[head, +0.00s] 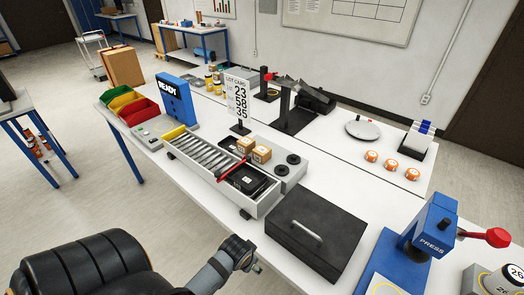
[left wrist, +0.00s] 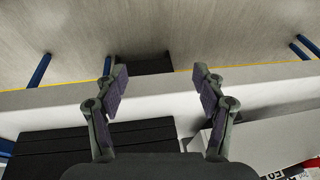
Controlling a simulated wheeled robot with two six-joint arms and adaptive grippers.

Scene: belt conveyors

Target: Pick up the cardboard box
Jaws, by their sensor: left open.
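The front one (head: 260,154) is slightly right of the rear one (head: 245,144). A red bar (head: 232,168) lies just in front of them, beside a black tray-like part (head: 245,179). My left gripper (head: 248,260) is near the table's front edge, well short of the boxes. In the left wrist view (left wrist: 160,80) its fingers are spread, with nothing between them. No small box shows in that view. My right gripper is not in view.
A black case with a handle (head: 317,230) lies right of the conveyor. A blue press (head: 430,232) stands farther right. A lot card stand (head: 239,98) rises behind the boxes. Red, yellow and green bins (head: 122,104) are at left. Larger cartons (head: 125,67) stand in the background.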

